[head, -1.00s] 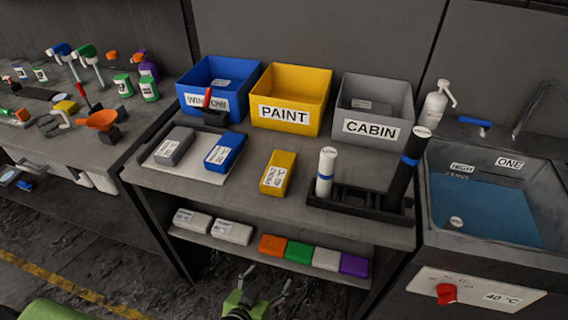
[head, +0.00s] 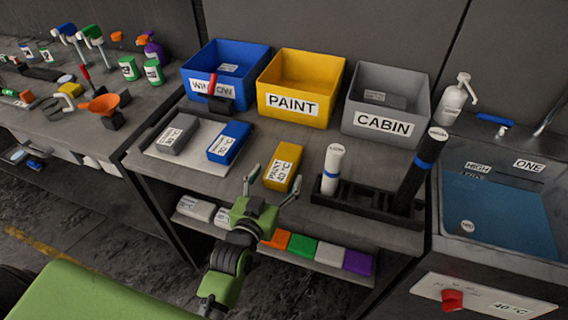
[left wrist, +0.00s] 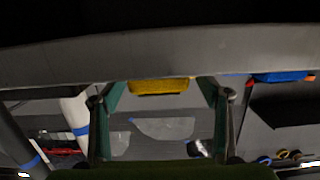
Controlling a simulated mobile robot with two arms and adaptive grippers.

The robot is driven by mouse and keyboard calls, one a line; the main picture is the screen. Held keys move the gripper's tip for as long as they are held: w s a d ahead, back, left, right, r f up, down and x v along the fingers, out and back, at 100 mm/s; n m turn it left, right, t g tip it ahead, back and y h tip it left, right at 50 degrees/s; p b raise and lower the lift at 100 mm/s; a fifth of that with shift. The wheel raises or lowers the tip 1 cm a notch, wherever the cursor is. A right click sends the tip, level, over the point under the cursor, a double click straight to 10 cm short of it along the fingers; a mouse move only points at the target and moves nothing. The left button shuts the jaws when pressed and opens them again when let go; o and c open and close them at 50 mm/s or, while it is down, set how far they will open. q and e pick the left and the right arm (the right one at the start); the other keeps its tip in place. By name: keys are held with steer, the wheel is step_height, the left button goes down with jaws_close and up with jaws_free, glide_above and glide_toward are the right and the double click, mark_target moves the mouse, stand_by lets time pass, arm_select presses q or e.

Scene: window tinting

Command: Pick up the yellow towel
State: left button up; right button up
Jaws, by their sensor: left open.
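The yellow towel (head: 283,166) is a folded block with a white printed label, lying flat near the front edge of the worktop. It also shows in the left wrist view (left wrist: 160,87), in the gap between the fingers. My left gripper (head: 272,188) is open and empty, its fingers spread at the near side of the towel and apart from it. My left gripper's two fingers also show in the left wrist view (left wrist: 162,98). My right gripper is in neither view.
A blue towel (head: 229,142) and a grey towel (head: 178,134) lie on a pale board to the left. A black rack (head: 352,200) with a white and a black roll stands to the right. Blue, yellow PAINT (head: 292,105) and grey CABIN (head: 383,122) bins stand behind.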

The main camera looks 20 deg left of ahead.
mark_target(284, 161)
arm_select(q)
steer(key=shift+w, duration=0.4)
steer(key=w, duration=0.2)
steer(key=w+p, duration=0.1)
steer(key=w, duration=0.2)
steer(key=shift+d+f, duration=0.15)
steer(key=shift+w+f, duration=0.1)
steer(key=shift+w, duration=0.05)
steer(key=c, duration=1.3)
